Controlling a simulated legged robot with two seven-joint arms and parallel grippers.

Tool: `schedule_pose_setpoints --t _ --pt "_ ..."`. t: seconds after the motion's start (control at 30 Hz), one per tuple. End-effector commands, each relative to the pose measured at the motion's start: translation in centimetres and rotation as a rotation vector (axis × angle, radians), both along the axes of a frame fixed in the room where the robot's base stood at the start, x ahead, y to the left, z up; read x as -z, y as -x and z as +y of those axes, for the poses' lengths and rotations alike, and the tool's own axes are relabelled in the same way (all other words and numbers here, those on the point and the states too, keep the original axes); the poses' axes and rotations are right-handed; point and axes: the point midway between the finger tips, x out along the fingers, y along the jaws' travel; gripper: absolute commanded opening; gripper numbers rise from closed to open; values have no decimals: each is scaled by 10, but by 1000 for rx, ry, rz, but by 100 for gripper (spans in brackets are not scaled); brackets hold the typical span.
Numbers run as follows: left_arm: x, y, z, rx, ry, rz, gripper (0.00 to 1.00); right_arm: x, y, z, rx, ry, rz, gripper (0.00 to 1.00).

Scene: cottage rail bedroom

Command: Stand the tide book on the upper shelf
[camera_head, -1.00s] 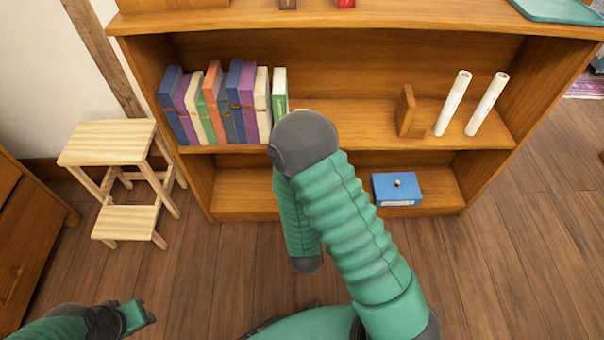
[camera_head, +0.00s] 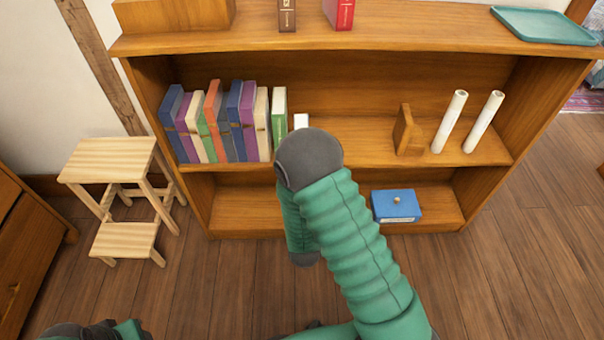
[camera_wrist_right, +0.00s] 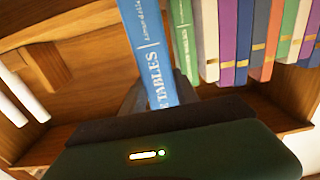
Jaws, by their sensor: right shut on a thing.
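The blue tide book (camera_wrist_right: 155,55), with "TABLES" on its spine, is in my right gripper (camera_wrist_right: 156,98), whose fingers are shut on its lower part in the right wrist view. The book stands beside the green book (camera_wrist_right: 185,45) at the end of the row. In the head view my right arm hides the gripper and most of the book; a small white top (camera_head: 301,121) shows just right of the green book. The upper shelf (camera_head: 360,135) holds the row. My left gripper (camera_head: 128,328) is cut off at the bottom left.
A leaning row of books (camera_head: 222,125) fills the shelf's left part. A wooden bookend (camera_head: 405,132) and two white rolls (camera_head: 450,122) stand at right, with bare shelf between. A blue box (camera_head: 397,205) sits below; a wooden step stool (camera_head: 110,160) stands at left.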

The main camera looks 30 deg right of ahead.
Motion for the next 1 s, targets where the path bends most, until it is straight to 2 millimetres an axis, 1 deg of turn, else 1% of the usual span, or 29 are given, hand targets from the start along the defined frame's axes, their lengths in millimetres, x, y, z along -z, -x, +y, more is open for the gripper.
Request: schedule_pose_setpoints --t 0.77,0.8,1.0 --pt "5 0 0 0 0 0 36 0 -59 -37 0 3 -7 0" --pt "5 0 0 0 0 0 36 1 -61 -31 -3 2 -7 0" --pt "7 0 0 0 0 0 36 2 -68 -19 -2 2 -6 0"
